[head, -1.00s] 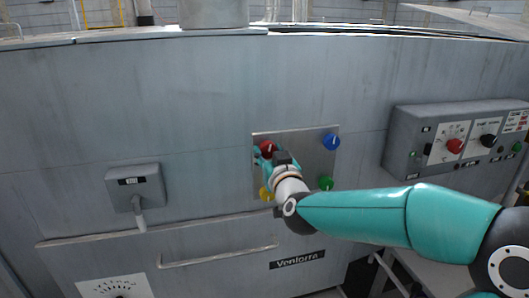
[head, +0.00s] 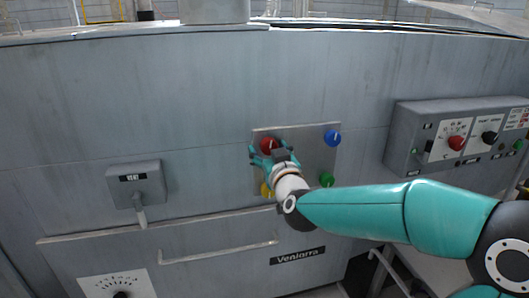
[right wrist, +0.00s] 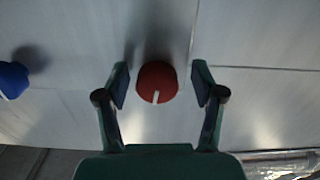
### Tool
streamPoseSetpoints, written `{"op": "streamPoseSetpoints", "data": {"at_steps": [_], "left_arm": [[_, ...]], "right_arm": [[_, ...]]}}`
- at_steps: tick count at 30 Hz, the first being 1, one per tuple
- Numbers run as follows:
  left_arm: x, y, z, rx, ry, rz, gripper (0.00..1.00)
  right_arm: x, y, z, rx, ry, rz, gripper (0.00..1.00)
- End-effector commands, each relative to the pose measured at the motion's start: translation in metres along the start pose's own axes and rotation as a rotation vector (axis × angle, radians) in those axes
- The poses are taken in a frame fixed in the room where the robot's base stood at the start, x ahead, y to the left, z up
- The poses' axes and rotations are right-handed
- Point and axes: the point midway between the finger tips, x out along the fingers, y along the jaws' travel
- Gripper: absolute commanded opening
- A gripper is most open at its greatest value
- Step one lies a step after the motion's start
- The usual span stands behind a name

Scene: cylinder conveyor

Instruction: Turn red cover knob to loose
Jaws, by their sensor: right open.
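The red cover knob (head: 268,145) sits at the upper left of a square metal plate (head: 305,151) on the grey machine front. In the right wrist view the red knob (right wrist: 157,82) lies between my right gripper's two spread fingers (right wrist: 160,88), with a gap on both sides. Its white mark points toward the bottom of that view. In the head view my right gripper (head: 267,155) is at the knob and partly covers it. It is open and holds nothing. My left gripper is not in view.
A blue knob (head: 332,138), a green knob (head: 327,179) and a partly hidden yellow knob (head: 266,190) share the plate. A control box (head: 455,135) with another red knob stands out at the right.

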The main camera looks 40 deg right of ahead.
Motion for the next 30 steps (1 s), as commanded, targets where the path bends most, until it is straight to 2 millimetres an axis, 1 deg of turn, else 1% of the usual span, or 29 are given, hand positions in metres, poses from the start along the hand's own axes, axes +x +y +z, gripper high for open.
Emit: {"op": "streamPoseSetpoints", "data": {"at_steps": [7,11,14,21,24,27,30], "left_arm": [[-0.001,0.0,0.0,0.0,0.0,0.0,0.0],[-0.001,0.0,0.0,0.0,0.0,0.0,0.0],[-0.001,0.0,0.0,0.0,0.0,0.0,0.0],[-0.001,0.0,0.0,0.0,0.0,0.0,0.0],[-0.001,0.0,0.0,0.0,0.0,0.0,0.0],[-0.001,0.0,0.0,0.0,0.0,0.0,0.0],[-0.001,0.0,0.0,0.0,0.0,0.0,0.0]], "right_arm": [[-0.003,0.001,-0.001,0.001,0.002,0.002,0.68],[-0.016,0.001,-0.002,0.002,0.003,0.001,0.68],[-0.033,0.0,-0.001,0.002,0.003,0.0,0.68],[-0.082,-0.001,-0.002,0.002,0.005,-0.001,0.68],[-0.098,-0.001,-0.001,0.002,0.005,-0.001,0.68],[-0.11,-0.001,-0.001,0.002,0.003,0.0,0.68],[-0.116,-0.001,0.0,0.001,0.002,0.0,0.68]]}}
